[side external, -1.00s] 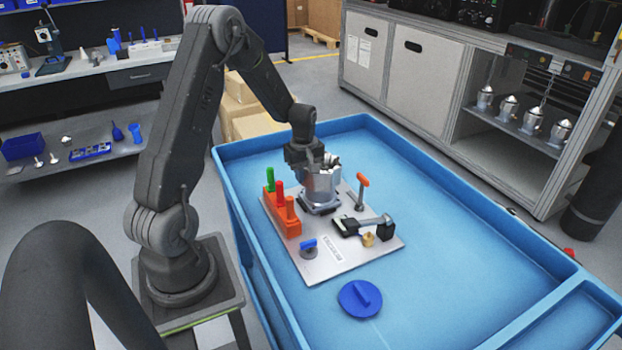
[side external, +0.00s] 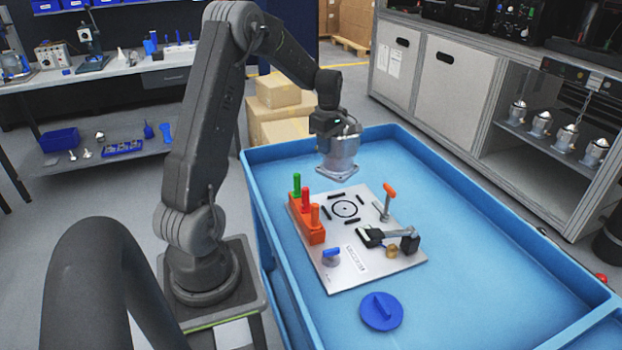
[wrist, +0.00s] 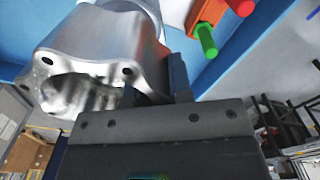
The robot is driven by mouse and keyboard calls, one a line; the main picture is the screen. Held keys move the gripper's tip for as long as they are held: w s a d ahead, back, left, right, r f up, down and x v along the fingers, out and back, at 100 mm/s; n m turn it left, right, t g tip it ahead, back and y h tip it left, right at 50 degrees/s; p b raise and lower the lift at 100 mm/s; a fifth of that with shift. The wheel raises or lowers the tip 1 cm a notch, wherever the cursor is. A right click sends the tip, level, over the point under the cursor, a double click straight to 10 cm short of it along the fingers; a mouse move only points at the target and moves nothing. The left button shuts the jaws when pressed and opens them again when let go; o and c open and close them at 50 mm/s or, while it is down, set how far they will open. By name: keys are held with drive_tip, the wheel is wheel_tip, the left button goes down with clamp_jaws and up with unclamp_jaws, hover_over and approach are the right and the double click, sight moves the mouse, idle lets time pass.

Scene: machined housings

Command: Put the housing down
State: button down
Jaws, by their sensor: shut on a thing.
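The housing (side external: 340,155) is a silvery machined metal part with a flanged base. My gripper (side external: 330,124) is shut on it and holds it in the air above the back edge of the fixture plate, apart from the plate. In the wrist view the housing (wrist: 95,62) fills the upper left, with a hollow opening and bolt holes showing. My gripper's fingers (wrist: 160,88) meet its wall there. The fixture plate (side external: 335,275) lies in the blue tray, and its circular mark (side external: 345,209) with black bars around it is bare.
An orange block (side external: 307,222) with green, red and orange pegs stands on the plate's left. A clamp (side external: 390,238), an orange-topped post (side external: 386,203) and a blue-handled piece (side external: 331,256) are also on it. A blue lid (side external: 381,311) lies in front. The right of the tray (side external: 480,240) is clear.

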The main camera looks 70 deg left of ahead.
drive_tip(key=a+n, duration=0.3)
drive_tip(key=a+f+n, duration=0.1)
drive_tip(key=a+n, duration=0.1)
drive_tip(key=n, duration=0.2)
drive_tip(key=a+n, duration=0.3)
drive_tip(key=shift+s+a+f, duration=0.1)
drive_tip(key=shift+a+f, duration=0.2)
drive_tip(key=shift+f, duration=0.05)
wheel_tip(320, 180, down, 8)
drive_tip(key=a+n, duration=0.1)
drive_tip(key=n, duration=0.1)
drive_tip(key=shift+f, duration=0.15)
drive_tip(key=shift+s+a+f, duration=0.1)
drive_tip(key=shift+f, duration=0.05)
drive_tip(key=c, duration=1)
unclamp_jaws()
drive_tip(key=shift+f, duration=0.1)
drive_tip(key=shift+c, duration=0.2)
